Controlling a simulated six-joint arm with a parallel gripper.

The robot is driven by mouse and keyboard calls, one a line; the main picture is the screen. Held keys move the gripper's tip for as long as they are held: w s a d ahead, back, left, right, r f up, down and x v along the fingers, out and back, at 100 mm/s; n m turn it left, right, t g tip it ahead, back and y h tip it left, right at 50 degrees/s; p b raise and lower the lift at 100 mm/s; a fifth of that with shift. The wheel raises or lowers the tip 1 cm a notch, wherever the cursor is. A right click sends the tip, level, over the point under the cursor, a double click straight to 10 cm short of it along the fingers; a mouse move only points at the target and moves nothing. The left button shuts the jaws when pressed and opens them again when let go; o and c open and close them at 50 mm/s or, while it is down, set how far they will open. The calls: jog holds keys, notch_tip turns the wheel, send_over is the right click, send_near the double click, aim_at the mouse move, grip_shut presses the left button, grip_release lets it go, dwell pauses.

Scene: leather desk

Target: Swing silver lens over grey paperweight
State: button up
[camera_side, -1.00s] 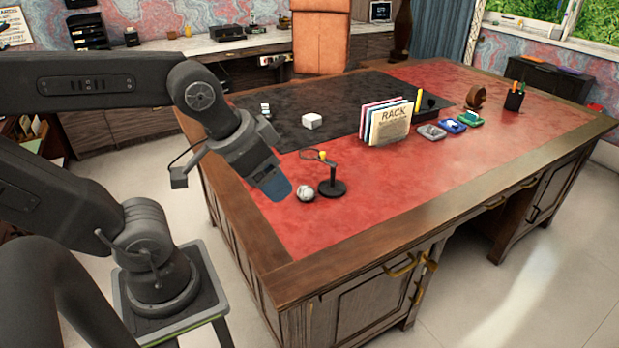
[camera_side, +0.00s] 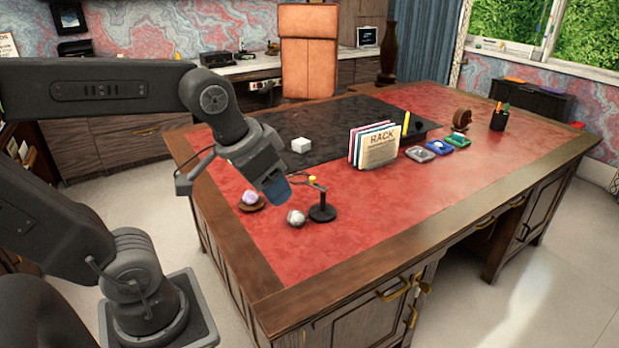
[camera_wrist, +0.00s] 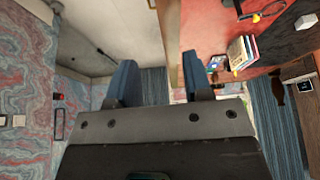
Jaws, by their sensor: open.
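The lens (camera_side: 298,180) is a thin ring with a yellow knob (camera_side: 312,179), on a swing arm from a black stand (camera_side: 322,213). In the side view the ring is partly behind my gripper (camera_side: 277,192). The grey paperweight (camera_side: 296,217), a marbled ball, lies on the red leather just left of the stand base, in front of the lens. My gripper is open and empty, its blue fingers near the ring's left side in the picture; the gap in depth is unclear. In the wrist view my gripper (camera_wrist: 158,72) spreads wide; the lens ring (camera_wrist: 272,8) shows at upper right.
A pinkish ball (camera_side: 250,196) sits on a brown dish (camera_side: 251,206) left of the paperweight. A white block (camera_side: 301,145) lies on the dark mat. The front red leather is clear.

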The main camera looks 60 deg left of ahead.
jog(key=w+a+r+n+g, duration=0.1)
jog(key=w+a+r, duration=0.15)
jog(key=w, duration=0.25)
jog(key=w+a+r+n, duration=0.1)
jog(key=w+a, duration=0.2)
jog(key=w, duration=0.2)
jog(key=n+g, duration=0.4)
send_over(313, 177)
notch_tip(313, 177, down, 14)
notch_tip(313, 177, down, 13)
jog(key=shift+s+r, duration=0.1)
jog(key=shift+s, duration=0.05)
grip_shut()
